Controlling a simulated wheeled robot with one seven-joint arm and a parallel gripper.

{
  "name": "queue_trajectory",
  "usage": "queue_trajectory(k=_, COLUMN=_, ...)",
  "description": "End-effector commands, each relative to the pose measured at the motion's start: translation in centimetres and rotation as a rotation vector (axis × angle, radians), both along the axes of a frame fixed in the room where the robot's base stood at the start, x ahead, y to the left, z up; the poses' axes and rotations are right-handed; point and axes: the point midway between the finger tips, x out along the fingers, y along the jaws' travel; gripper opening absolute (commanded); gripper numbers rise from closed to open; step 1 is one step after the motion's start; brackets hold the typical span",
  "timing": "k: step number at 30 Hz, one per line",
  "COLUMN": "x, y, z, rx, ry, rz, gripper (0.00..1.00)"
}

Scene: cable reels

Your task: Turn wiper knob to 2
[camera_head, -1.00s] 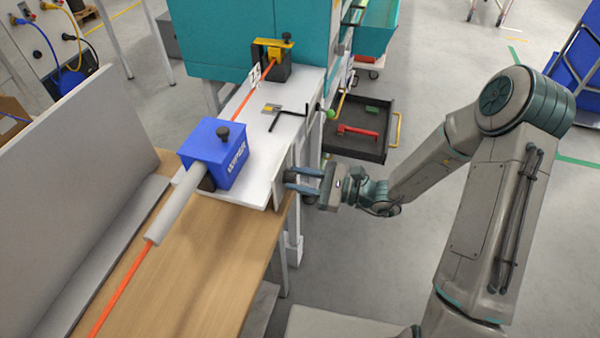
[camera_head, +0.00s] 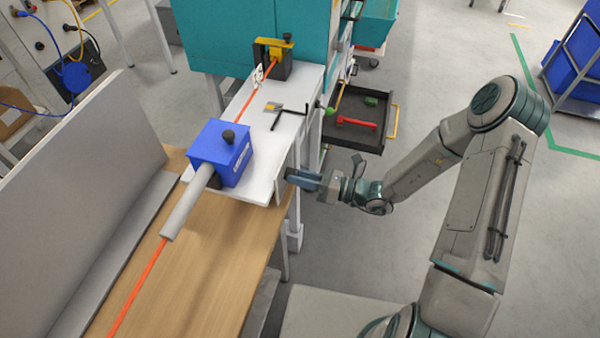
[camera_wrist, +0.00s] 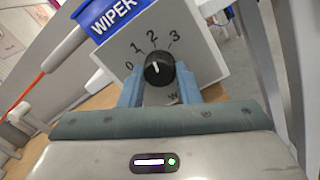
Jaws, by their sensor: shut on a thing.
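The black wiper knob (camera_wrist: 159,69) sits on a pale panel (camera_wrist: 195,50) marked 0, 1, 2 and 3, below a blue box (camera_wrist: 97,15) labelled WIPER. Its white pointer line aims up and slightly left, close to the 2; the exact alignment is hard to tell. My gripper (camera_wrist: 158,85) has one finger on each side of the knob and is shut on it. In the head view, my gripper (camera_head: 290,176) reaches the right end of the white bench (camera_head: 262,186), and the knob is hidden there. The blue wiper box (camera_head: 220,152) stands on that bench.
An orange cable (camera_head: 140,280) runs through a grey tube (camera_head: 188,205) into the wiper box. An open dark drawer (camera_head: 360,138) with a red tool lies beyond my gripper. A wooden table (camera_head: 215,270) is at front left.

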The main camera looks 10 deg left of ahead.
Motion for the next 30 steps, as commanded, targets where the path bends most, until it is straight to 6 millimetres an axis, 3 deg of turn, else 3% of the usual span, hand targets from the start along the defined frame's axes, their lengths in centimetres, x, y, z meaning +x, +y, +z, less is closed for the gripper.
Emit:
queue_trajectory(k=20, x=0.05, y=-0.02, z=0.04, rx=0.006, ry=0.057, rz=-0.001, gripper=0.07)
queue_trajectory(k=21, x=0.05, y=-0.02, z=0.04, rx=0.006, ry=0.057, rz=-0.001, gripper=0.38)
queue_trajectory(k=23, x=0.05, y=-0.02, z=0.04, rx=0.005, ry=0.056, rz=-0.001, gripper=0.51)
queue_trajectory(k=30, x=0.01, y=0.01, z=0.02, rx=0.005, ry=0.057, rz=0.001, gripper=0.51)
